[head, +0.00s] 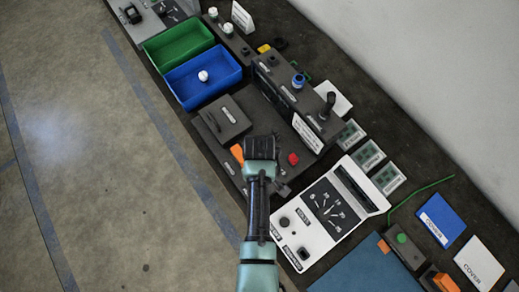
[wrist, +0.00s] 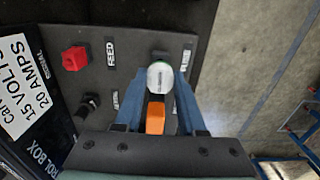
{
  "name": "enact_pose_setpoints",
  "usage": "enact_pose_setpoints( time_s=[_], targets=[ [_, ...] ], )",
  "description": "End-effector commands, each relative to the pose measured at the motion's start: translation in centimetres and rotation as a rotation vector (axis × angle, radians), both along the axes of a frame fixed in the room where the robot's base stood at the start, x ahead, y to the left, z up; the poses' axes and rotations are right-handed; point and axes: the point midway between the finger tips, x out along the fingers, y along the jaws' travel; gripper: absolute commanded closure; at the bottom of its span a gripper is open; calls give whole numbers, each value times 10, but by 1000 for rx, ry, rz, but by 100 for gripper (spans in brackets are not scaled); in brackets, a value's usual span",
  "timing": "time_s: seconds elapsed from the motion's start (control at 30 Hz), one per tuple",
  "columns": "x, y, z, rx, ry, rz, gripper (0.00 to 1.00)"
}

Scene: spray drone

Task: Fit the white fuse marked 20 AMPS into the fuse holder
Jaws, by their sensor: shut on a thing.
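My gripper (wrist: 160,80) is shut on a white round-ended fuse (wrist: 160,76); its marking is not readable. In the head view, my gripper (head: 260,150) is over the dark panel beside the control box, and my wrist hides its fingertips and the fuse. A dark fitting (wrist: 160,56) shows just beyond the fuse; it may be the fuse holder. I cannot tell whether the fuse is in it or above it. An orange part (wrist: 155,117) lies between the fingers, nearer the palm; it also shows in the head view (head: 237,153).
A red knob (wrist: 75,58) and a black knob (wrist: 88,105) stand on the panel. The control box (head: 290,95) rises beside it. A white meter (head: 325,212) stands close to the arm. A blue tray (head: 222,86) holds another white piece (head: 203,76).

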Motion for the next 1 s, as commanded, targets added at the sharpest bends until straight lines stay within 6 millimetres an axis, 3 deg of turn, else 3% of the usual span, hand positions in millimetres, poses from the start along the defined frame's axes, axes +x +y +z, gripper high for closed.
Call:
enact_pose_setpoints(
  time_s=[1.0],
  targets=[
    [0, 0, -14, 1, -1, 0, 100]
  ],
)
